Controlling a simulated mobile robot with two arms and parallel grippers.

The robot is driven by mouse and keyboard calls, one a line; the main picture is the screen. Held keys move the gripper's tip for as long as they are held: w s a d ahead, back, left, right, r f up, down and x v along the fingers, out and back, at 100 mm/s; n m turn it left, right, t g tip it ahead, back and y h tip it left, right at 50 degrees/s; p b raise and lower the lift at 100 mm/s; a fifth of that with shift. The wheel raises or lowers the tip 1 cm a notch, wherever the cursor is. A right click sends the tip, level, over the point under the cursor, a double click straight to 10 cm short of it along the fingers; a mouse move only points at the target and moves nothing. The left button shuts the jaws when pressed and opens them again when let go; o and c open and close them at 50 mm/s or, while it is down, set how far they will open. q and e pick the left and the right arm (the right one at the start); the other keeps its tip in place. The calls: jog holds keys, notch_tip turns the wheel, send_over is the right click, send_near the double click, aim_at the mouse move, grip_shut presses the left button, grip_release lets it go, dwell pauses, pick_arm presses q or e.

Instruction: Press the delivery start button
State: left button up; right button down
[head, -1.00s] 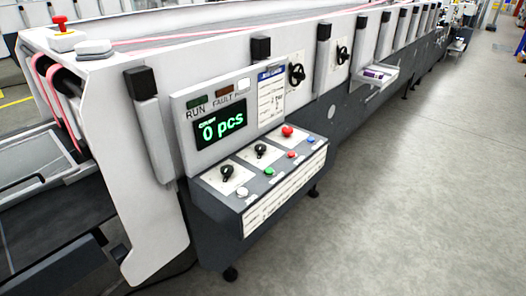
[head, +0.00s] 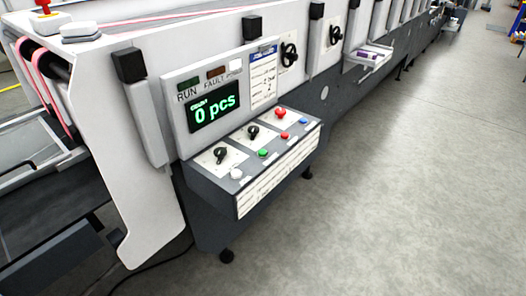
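A grey control panel (head: 203,184) juts from the side of the long folder gluer machine. Its sloped top carries a white button (head: 237,174), a green button (head: 263,153), a small red button (head: 285,135), a blue button (head: 303,121) and a larger red mushroom button (head: 280,112). Two black rotary knobs sit behind them, one being the left knob (head: 220,154). The button labels are too small to read, so I cannot tell which one is delivery start. The display (head: 213,112) above reads "0 pcs" in green. Neither of my grippers is in view.
Another red button (head: 44,7) stands on the machine's top at the upper left. A small shelf with a purple-and-white item (head: 369,55) sticks out farther along. A dark cable lies on the floor at lower left. The grey floor (head: 400,200) at right is clear.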

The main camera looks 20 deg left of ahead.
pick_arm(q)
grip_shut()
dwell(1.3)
